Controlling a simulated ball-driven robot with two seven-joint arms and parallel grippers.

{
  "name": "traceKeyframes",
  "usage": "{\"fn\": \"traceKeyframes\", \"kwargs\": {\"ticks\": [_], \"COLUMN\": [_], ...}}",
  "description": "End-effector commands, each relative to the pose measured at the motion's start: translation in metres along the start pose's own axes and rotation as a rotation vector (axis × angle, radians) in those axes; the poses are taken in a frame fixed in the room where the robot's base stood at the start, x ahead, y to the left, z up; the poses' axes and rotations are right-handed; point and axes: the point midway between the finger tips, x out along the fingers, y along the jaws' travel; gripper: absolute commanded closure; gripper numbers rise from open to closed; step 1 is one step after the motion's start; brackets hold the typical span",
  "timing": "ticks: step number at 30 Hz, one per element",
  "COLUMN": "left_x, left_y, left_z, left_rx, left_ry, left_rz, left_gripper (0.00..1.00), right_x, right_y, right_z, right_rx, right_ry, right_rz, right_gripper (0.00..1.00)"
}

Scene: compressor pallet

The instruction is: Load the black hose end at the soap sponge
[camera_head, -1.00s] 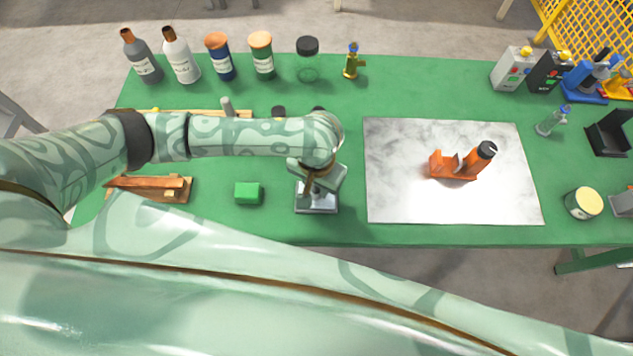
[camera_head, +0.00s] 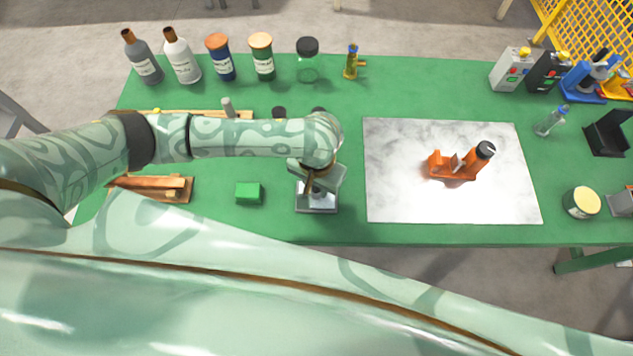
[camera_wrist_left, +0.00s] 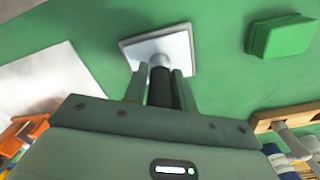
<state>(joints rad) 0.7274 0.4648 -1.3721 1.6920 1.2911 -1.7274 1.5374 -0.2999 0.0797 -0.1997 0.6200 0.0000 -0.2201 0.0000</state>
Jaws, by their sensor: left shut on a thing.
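My left gripper (camera_head: 318,186) points down over a square grey metal plate (camera_head: 318,209) near the table's front edge. In the left wrist view the gripper (camera_wrist_left: 158,78) is shut on a black cylindrical piece, which looks like the black hose end (camera_wrist_left: 160,90). Its far end lines up with a pale round stub (camera_wrist_left: 157,62) on the plate (camera_wrist_left: 183,48); I cannot tell whether they touch. A green block, likely the soap sponge (camera_head: 248,193), lies left of the plate, apart from it, and also shows in the wrist view (camera_wrist_left: 280,37). My right gripper is not in view.
A marbled white sheet (camera_head: 400,200) bearing an orange part (camera_head: 455,167) lies right of the plate. Bottles (camera_head: 183,62) and jars (camera_head: 263,60) line the back edge. The green table (camera_head: 420,90) is clear behind the sheet.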

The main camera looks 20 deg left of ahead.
Motion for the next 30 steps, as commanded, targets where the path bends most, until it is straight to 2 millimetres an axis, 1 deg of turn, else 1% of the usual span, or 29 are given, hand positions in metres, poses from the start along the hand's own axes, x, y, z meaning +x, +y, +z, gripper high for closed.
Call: {"fn": "traceKeyframes", "kwargs": {"ticks": [30], "left_x": [0.0025], "left_y": [-0.0001], "left_z": [0.0021], "left_rx": [-0.001], "left_ry": [-0.005], "left_rz": [-0.001], "left_gripper": [0.96], "right_x": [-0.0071], "right_y": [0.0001], "right_z": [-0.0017], "right_rx": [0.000], "right_ry": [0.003], "right_rz": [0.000], "right_gripper": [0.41]}}
